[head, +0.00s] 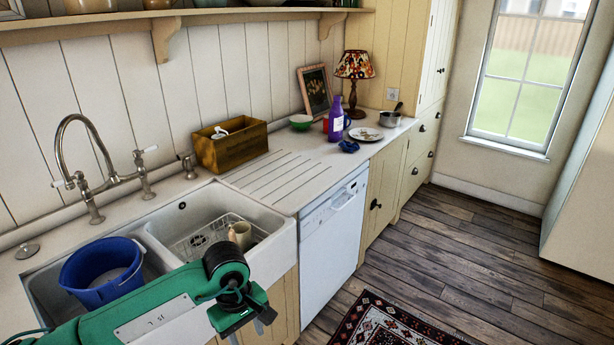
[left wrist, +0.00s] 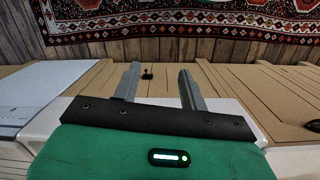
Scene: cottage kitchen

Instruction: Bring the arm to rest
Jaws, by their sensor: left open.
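My left arm comes in from the lower left of the head view, green with a black wrist. My left gripper (head: 252,330) hangs in front of the sink's front edge, pointing down, with nothing in it. In the left wrist view the two grey fingers of the left gripper (left wrist: 158,80) stand apart with an empty gap, above the cream cabinet fronts (left wrist: 90,85). My right gripper is in neither view.
A double sink (head: 265,243) holds a blue bucket (head: 103,270) and a rack with a cream mug (head: 240,235). A white dishwasher (head: 333,235) stands right of it. The counter beyond carries a wooden box (head: 230,146), purple bottle (head: 336,118) and lamp (head: 354,68). A patterned rug (head: 385,322) lies on the floor.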

